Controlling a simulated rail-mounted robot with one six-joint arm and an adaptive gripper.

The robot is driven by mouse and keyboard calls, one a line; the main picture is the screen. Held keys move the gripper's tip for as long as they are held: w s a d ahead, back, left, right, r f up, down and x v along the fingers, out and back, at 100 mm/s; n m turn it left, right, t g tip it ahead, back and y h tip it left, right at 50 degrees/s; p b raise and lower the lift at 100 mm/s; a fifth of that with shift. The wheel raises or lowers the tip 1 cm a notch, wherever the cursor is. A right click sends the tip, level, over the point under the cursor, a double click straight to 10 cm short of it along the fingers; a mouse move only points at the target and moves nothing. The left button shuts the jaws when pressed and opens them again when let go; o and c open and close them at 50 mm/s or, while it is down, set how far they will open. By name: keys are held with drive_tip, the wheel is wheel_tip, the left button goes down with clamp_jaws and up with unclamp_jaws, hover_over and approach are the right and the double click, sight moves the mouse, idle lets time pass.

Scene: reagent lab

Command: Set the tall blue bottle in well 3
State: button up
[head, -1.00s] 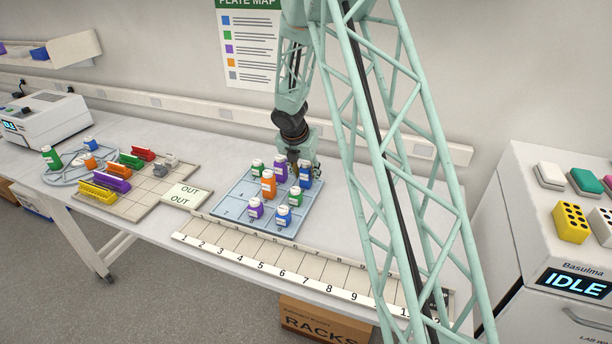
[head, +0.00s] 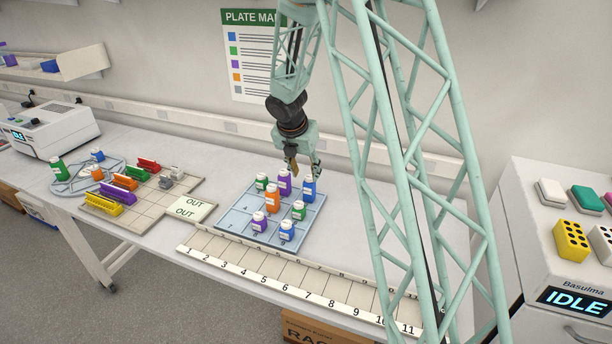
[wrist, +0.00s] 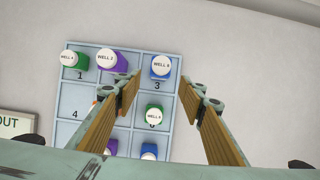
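The tall blue bottle (head: 309,189) stands upright at the back right of the pale blue tray (head: 234,213). In the wrist view the blue bottle (wrist: 160,66) is in the square marked 3, its white cap reading WELL 3. My gripper (head: 304,173) is just above and behind it, apart from it. In the wrist view my gripper (wrist: 161,84) is open, with nothing between its fingers and the bottle beyond the tips.
Close by in the tray are a green bottle (wrist: 75,60), a purple bottle (wrist: 112,59), an orange bottle (head: 272,199), and another green bottle (wrist: 154,115). A numbered rail (head: 290,290) runs along the front. An OUT card (head: 194,209) lies left of the tray.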

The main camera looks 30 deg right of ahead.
drive_tip(key=shift+r, duration=0.15)
idle(0.6)
drive_tip(key=s+a+r+m, duration=0.3)
drive_tip(key=s+r+m, duration=0.2)
drive_tip(key=s+r, duration=0.4)
drive_tip(key=s+a+r+m, duration=0.4)
drive_tip(key=s+r+m, duration=0.1)
drive_tip(key=s+r, duration=0.35)
drive_tip(key=s+a+r+m, duration=0.3)
drive_tip(key=s+r+m, duration=0.1)
drive_tip(key=s+r, duration=0.45)
drive_tip(key=s+a+r+m+y, duration=0.1)
drive_tip(key=s+a+m, duration=0.2)
drive_tip(key=s, duration=0.6)
drive_tip(key=s+a+r+m+y, duration=0.1)
drive_tip(key=s+a+m, duration=0.3)
drive_tip(key=s, duration=0.5)
drive_tip(key=s+a+r+m+y, duration=0.1)
drive_tip(key=s+m, duration=0.4)
drive_tip(key=s, duration=0.5)
drive_tip(key=a+r, duration=0.1)
drive_tip(key=a, duration=0.1)
drive_tip(key=shift+a+t, duration=0.35)
drive_tip(key=shift+t, duration=0.05)
